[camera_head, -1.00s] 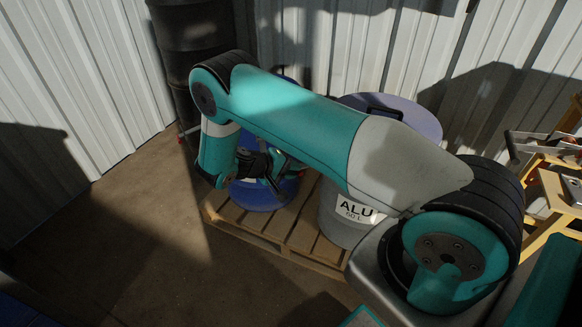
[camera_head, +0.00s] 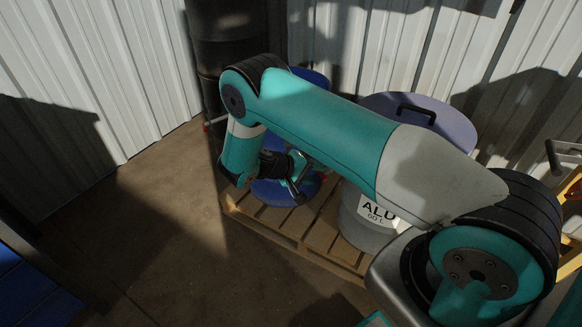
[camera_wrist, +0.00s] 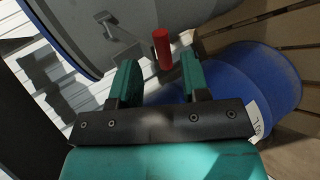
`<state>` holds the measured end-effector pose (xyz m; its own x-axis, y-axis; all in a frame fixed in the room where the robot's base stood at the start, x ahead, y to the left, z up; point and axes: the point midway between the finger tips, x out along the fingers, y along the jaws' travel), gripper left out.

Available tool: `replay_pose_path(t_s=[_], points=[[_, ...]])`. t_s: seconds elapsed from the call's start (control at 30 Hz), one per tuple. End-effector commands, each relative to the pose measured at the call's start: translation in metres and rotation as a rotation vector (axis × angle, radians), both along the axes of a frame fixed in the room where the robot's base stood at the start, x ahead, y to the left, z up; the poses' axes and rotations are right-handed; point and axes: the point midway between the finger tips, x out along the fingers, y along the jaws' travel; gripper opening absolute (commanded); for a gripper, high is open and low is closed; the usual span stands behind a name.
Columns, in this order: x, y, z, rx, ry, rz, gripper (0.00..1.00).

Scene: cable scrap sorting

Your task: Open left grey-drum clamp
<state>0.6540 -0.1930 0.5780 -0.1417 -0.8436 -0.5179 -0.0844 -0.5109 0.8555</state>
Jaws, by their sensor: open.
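The grey drum (camera_head: 358,232) stands on a wooden pallet, with an "ALU 60 L" label and a purple-grey lid (camera_head: 448,121). In the wrist view its grey body (camera_wrist: 112,27) fills the upper left. A red clamp handle (camera_wrist: 162,48) stands out beside it, between my fingers as seen in the picture. A small red spot also shows left of the drum in the head view (camera_head: 322,177). My gripper (camera_wrist: 158,64) is open, its two green fingers apart from the handle on both sides. In the head view my gripper (camera_head: 297,172) is left of the drum, in front of a blue drum.
The blue drum (camera_head: 270,193) stands left of the grey one on the pallet (camera_head: 285,232); it also lies right of my gripper in the wrist view (camera_wrist: 250,85). Black drums (camera_head: 230,55) stand behind by the corrugated wall.

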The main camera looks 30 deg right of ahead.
Motion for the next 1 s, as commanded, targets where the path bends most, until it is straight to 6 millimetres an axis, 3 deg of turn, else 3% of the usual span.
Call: replay_pose_path(t_s=[0.4, 0.6, 0.77, 1.0], points=[[0.015, 0.086, 0.053, 0.001, -0.004, 0.002, 0.42], [0.02, 0.118, 0.073, 0.0, -0.002, -0.001, 0.42], [0.022, 0.132, 0.081, -0.001, 0.0, -0.002, 0.42], [0.022, 0.135, 0.084, -0.001, 0.001, -0.004, 0.42]])
